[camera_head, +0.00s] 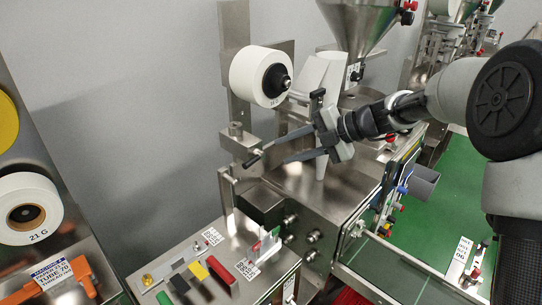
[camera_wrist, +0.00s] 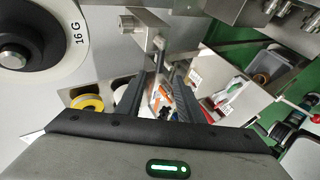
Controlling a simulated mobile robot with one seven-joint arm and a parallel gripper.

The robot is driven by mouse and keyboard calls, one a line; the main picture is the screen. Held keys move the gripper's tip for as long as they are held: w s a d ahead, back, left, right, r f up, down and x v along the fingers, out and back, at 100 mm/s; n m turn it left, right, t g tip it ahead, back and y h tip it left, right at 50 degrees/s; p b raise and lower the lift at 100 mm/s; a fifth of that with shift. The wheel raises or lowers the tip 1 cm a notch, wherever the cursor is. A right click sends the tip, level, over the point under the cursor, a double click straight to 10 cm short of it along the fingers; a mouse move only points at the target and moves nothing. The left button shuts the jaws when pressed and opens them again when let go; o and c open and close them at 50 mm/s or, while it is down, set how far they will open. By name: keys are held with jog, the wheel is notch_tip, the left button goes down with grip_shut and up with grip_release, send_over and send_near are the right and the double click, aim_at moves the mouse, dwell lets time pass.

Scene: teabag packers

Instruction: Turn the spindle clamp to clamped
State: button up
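A metal block (camera_head: 236,138) on the upright plate below the white roll carries a short lever with a dark grip (camera_head: 253,159). I take this to be the spindle clamp; no label on it is readable. The block also shows in the wrist view (camera_wrist: 143,36), with the lever (camera_wrist: 160,58) reaching down from it. My gripper (camera_head: 279,151) is open, its two dark fingers spread and pointing left toward the lever. In the wrist view the lever's lower end shows between my fingers (camera_wrist: 158,82). Contact cannot be made out, and nothing looks gripped.
The white roll (camera_head: 252,74) sits on its spindle with a black hub (camera_head: 277,80) just above. A steel machine housing (camera_head: 330,205) lies below my gripper. A panel (camera_head: 207,245) with coloured tags is at the front. Another roll (camera_head: 46,205) stands at the left.

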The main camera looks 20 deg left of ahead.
jog(key=v, duration=0.6)
jog(key=shift+d+r, duration=0.15)
jog(key=shift+d, duration=0.1)
